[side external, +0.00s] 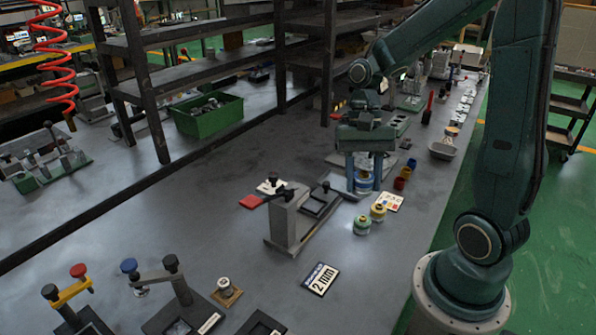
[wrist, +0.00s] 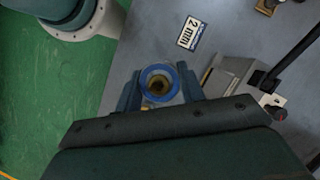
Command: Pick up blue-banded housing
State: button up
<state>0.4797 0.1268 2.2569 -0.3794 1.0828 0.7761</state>
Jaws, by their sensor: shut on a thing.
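The blue-banded housing (side external: 364,181) is between the fingers of my gripper (side external: 364,180) in the side view. In the wrist view the housing (wrist: 159,82) shows from above as a blue ring around a brass-coloured bore. My gripper (wrist: 160,88) is shut on it, with one finger on each side. The fingers hide part of its sides. I cannot tell whether its base touches the bench. A green-banded housing (side external: 362,225) and a yellow-banded housing (side external: 378,212) stand on the bench in front of my gripper.
Small coloured cups (side external: 400,183) stand to the right. A "2 mm" card (side external: 321,279) lies in front. More clamp fixtures (side external: 172,290) are at the front left.

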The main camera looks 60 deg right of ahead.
jog(key=shift+r, duration=0.2)
jog(key=shift+w, duration=0.1)
dwell(0.4)
jog(key=shift+w+r, duration=0.1)
jog(key=shift+w, duration=0.35)
jog(key=w+a+n+h, duration=0.1)
jog(key=w+a+n, duration=0.2)
jog(key=w, duration=0.7)
jog(key=w+a+n+g+h, duration=0.1)
jog(key=w+a+n, duration=0.2)
jog(key=w, duration=0.8)
jog(key=shift+w+n, duration=0.25)
jog(key=shift+n, duration=0.35)
jog(key=shift+w+r+h, duration=0.1)
jog(key=shift+h, duration=0.2)
jog(key=shift+d, duration=0.1)
